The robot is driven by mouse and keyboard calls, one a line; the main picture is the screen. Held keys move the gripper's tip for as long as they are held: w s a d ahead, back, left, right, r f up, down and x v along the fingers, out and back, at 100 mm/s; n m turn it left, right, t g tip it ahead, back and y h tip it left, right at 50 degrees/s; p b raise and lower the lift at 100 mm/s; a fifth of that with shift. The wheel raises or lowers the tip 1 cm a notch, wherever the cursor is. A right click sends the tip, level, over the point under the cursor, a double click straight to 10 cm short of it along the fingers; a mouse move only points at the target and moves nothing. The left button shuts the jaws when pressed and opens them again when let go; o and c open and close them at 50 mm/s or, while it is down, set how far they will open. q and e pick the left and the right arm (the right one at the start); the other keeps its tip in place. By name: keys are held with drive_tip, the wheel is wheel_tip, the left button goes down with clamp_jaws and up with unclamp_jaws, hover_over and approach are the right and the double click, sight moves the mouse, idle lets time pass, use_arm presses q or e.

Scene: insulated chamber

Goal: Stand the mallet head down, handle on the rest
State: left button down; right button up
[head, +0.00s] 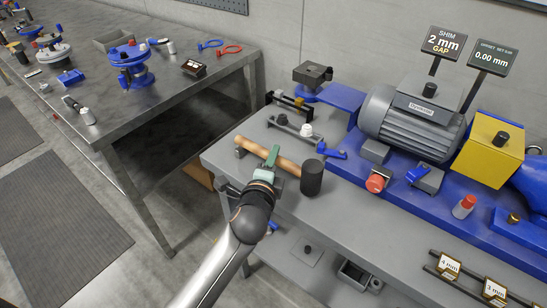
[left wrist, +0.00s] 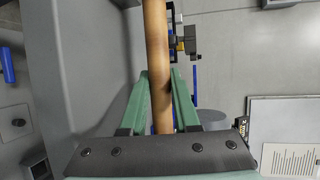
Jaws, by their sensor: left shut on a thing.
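The mallet has a black cylindrical head (head: 312,178) and a light wooden handle (head: 285,163). The head is upright at the bench's near left part, and the handle runs from it to the upper left, roughly level. My left gripper (head: 271,157), with green fingers, is shut on the handle about midway. In the left wrist view the handle (left wrist: 156,45) passes between the fingers (left wrist: 158,85). A small dark grey block (head: 240,152), apparently the rest, is by the handle's far end; I cannot tell whether they touch. My right gripper is not in view.
On the grey bench (head: 345,208), a grey motor (head: 412,122) on a blue base stands behind the mallet, with a red button (head: 376,183) nearby. Small fixtures (head: 290,125) sit behind the handle. Another bench (head: 180,85) is at left across a floor gap.

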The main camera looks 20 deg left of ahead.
use_arm(q)
drive_tip(key=shift+f, duration=0.3)
drive_tip(key=c, duration=0.7)
unclamp_jaws()
drive_tip(key=shift+c, duration=0.2)
drive_tip(key=shift+o, duration=0.9)
drive_tip(key=shift+f, duration=0.15)
